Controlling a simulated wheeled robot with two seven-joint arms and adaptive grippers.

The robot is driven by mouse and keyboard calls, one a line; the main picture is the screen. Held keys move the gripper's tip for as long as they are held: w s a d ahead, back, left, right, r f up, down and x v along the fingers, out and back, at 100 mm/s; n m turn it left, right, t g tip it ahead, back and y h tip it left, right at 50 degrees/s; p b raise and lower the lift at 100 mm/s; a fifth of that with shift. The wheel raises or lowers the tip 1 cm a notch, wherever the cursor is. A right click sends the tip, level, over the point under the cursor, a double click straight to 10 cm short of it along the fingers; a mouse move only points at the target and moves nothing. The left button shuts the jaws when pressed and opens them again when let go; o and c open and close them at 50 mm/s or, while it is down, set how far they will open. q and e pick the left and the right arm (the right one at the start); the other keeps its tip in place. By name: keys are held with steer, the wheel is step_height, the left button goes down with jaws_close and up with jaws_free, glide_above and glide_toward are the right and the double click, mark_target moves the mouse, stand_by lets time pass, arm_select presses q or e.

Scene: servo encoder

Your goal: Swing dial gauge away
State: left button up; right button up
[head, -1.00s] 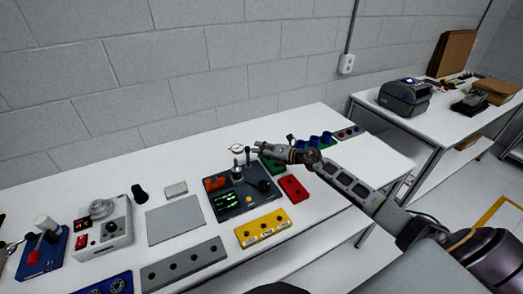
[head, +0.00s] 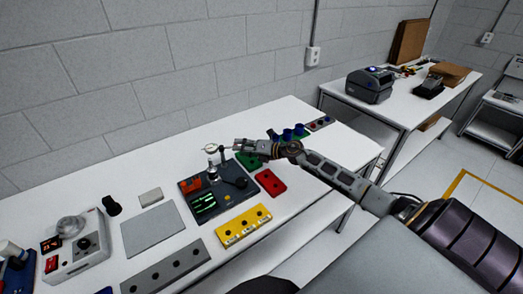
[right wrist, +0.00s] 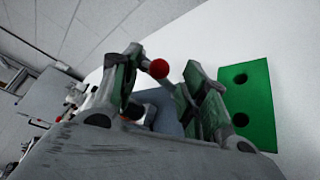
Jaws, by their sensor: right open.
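The dial gauge (head: 210,149) has a small white round face and stands at the back of a dark test unit (head: 215,193) with a green-lit screen. My right gripper (head: 236,146) is just right of the gauge, at about its height, above the back of the table. In the right wrist view my right gripper (right wrist: 160,85) has its fingers spread. A red ball (right wrist: 158,68) shows between the fingertips; I cannot tell whether it touches either finger. The gauge's lower mount is partly hidden and small. My left gripper is out of view.
A green block (head: 249,160), a red block (head: 270,182) and a yellow block (head: 243,226) lie around the unit. A grey plate (head: 152,229) lies left. The table's right end is mostly clear.

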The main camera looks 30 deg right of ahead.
steer(key=v, duration=0.8)
steer(key=shift+s+d, duration=0.15)
steer(key=shift+d, duration=0.1)
stand_by(0.4)
stand_by(0.5)
